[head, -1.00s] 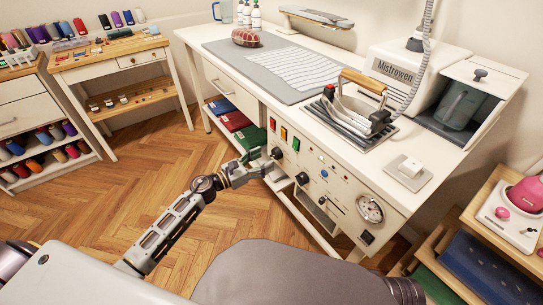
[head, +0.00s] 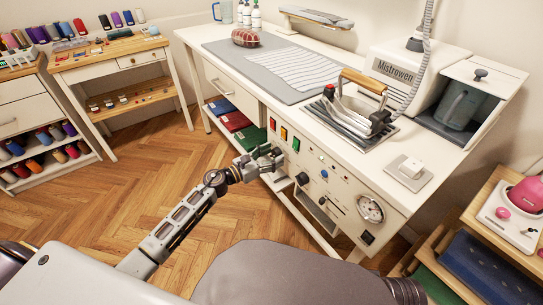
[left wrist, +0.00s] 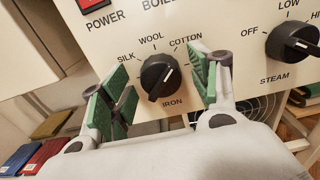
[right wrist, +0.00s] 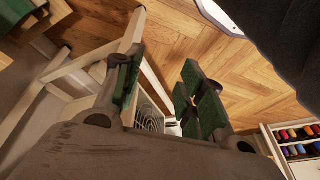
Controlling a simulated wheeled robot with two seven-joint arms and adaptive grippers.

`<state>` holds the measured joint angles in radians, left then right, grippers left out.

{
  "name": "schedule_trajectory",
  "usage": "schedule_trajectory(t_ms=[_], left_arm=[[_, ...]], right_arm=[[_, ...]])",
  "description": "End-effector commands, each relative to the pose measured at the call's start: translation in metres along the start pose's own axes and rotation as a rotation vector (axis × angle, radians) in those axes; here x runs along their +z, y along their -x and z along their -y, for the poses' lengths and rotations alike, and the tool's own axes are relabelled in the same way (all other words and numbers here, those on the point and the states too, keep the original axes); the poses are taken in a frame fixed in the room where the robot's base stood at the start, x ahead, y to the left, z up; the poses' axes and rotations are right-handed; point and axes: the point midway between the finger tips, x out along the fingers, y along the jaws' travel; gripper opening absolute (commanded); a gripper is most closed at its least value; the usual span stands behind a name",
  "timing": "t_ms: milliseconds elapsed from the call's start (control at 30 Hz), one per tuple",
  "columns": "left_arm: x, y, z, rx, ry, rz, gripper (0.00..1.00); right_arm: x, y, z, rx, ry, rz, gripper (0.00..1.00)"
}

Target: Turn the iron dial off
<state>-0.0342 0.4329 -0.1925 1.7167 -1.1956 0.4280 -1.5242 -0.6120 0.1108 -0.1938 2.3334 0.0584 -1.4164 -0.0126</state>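The iron dial (left wrist: 157,77) is a round black knob on the cream panel in the left wrist view. Its white mark slants up and right, roughly towards COTTON; SILK and WOOL labels lie to its upper left. My left gripper (left wrist: 166,88) is open, with one green-padded finger on each side of the dial and a gap showing on both sides. In the head view the left gripper (head: 268,160) is at the panel's left end and covers the dial. My right gripper (right wrist: 160,78) is open and empty, above the floor.
The black steam dial (left wrist: 293,41) is right of the iron dial. The red power switch (head: 273,124) is above it. The iron (head: 362,98) rests on its stand on the worktop. Folded cloths (head: 236,121) lie on a shelf left of the panel.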

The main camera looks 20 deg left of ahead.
Motion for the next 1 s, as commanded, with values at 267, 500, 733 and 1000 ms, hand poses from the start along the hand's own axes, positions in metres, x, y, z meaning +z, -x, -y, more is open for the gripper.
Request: schedule_trajectory(t_ms=[267, 500, 733, 1000], left_arm=[[0.000, 0.000, 0.000, 0.000, 0.000, 0.000, 0.26], [0.000, 0.000, 0.000, -0.001, 0.005, 0.000, 0.17], [0.000, 0.000, 0.000, -0.001, 0.054, -0.001, 0.17], [0.002, 0.000, -0.001, -0.001, 0.205, -0.001, 0.17]], right_arm=[[0.000, 0.000, 0.000, 0.000, 0.000, 0.000, 0.40], [0.000, 0.000, 0.000, 0.000, 0.000, 0.000, 0.40], [0.001, -0.001, -0.001, 0.002, -0.001, 0.005, 0.40], [0.006, -0.011, -0.003, 0.008, -0.002, 0.030, 0.40]])
